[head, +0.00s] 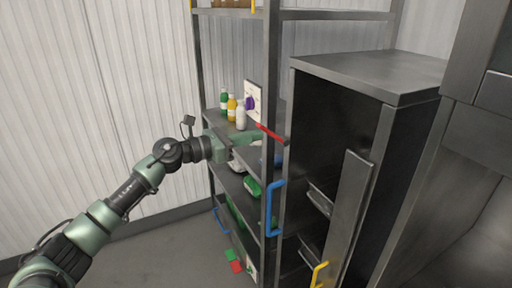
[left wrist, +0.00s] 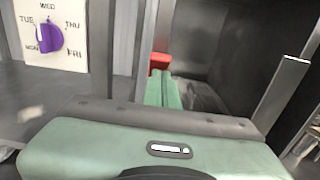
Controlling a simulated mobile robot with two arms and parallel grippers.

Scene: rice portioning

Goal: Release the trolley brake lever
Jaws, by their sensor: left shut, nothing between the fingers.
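The red lever (head: 270,132) sticks out at a slant by the front post of the metal rack, beside the dark grey cabinet. Its red end also shows in the left wrist view (left wrist: 160,61), just beyond my fingertips. My left gripper (head: 257,138) reaches in from the left at the lever's height. Its green fingers (left wrist: 161,82) are shut together and empty, with the tips at or very close to the red part. I cannot tell whether they touch. The lever's pivot is not clear. My right gripper is not in view.
A metal shelf rack (head: 273,60) holds bottles (head: 232,107) and green items. A blue handle (head: 272,208) and a yellow handle (head: 319,274) stick out below. The grey cabinet (head: 375,72) stands close on the right. Floor at lower left is clear.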

